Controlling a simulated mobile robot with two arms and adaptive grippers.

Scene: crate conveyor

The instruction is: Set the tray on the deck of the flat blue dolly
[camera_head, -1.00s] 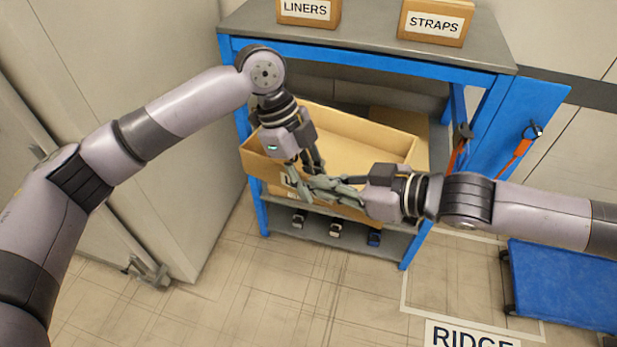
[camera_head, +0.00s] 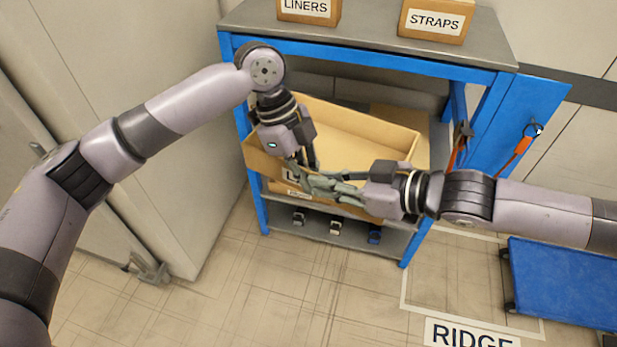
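The tray (camera_head: 372,128) is an open tan box on the shelf unit, below the grey top; it looks slightly tilted. Its near wall carries a dark-lettered label, mostly hidden behind my fingers. My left gripper (camera_head: 309,163) points down at the near rim, its fingers close together and apparently shut on that wall. My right gripper (camera_head: 325,185) reaches in from the right along the front of the same wall. Its fingers overlap the left ones, so its grip is unclear. The flat blue dolly (camera_head: 565,280) stands on the floor at the right, its visible deck empty.
The blue-framed shelf unit (camera_head: 375,57) has LINERS (camera_head: 308,10) and STRAPS (camera_head: 436,22) boxes on top. Small clamp-like items (camera_head: 336,228) sit on the lower shelf. A tall grey cabinet (camera_head: 165,190) stands left. Floor in front is clear, with a RIDGE sign (camera_head: 470,335).

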